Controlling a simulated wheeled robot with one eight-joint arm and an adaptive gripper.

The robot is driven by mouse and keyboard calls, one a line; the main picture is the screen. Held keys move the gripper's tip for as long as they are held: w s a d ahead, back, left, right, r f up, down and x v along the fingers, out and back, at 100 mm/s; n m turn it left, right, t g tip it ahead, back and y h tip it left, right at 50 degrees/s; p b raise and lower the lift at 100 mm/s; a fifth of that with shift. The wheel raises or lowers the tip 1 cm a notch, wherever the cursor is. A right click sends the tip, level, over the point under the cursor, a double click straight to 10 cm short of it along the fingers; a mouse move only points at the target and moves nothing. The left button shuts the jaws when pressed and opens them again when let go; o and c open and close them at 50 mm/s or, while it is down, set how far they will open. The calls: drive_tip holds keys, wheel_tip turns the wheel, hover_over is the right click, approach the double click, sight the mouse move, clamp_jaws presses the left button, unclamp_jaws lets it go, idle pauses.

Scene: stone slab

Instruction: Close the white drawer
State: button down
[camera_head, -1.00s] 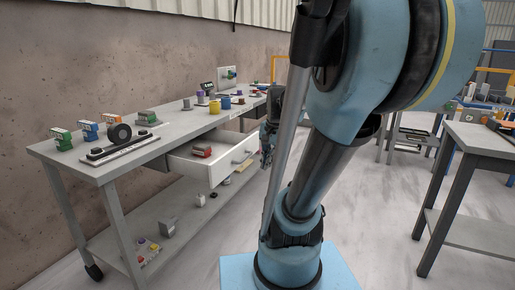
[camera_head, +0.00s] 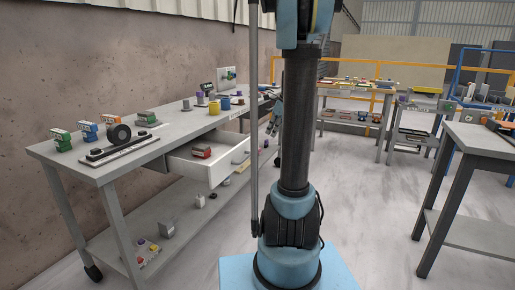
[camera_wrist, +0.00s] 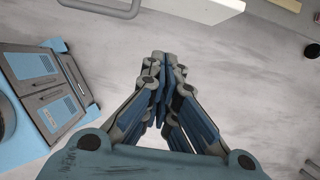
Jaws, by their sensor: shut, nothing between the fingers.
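The white drawer (camera_head: 226,172) is pulled out from under the grey workbench (camera_head: 185,128), left of my arm in the head view. A red object (camera_head: 202,151) lies inside it, and a handle is on its front. My gripper (camera_head: 276,118) is to the right of the drawer, apart from it and partly hidden by my arm. In the wrist view my gripper (camera_wrist: 160,62) is shut with nothing between the fingers. A white panel (camera_wrist: 200,8), seemingly the drawer, shows at the top edge of that view, beyond the fingertips.
Another grey table (camera_head: 480,140) stands at the right, with loaded racks behind. The floor between is clear.

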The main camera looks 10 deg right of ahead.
drive_tip(key=w+a+f, duration=0.4)
drive_tip(key=a+f, duration=0.2)
drive_tip(key=f, duration=0.3)
drive_tip(key=shift+w+f, duration=0.15)
drive_tip(key=shift+w, duration=0.2)
drive_tip(key=shift+w, duration=0.1)
idle(0.3)
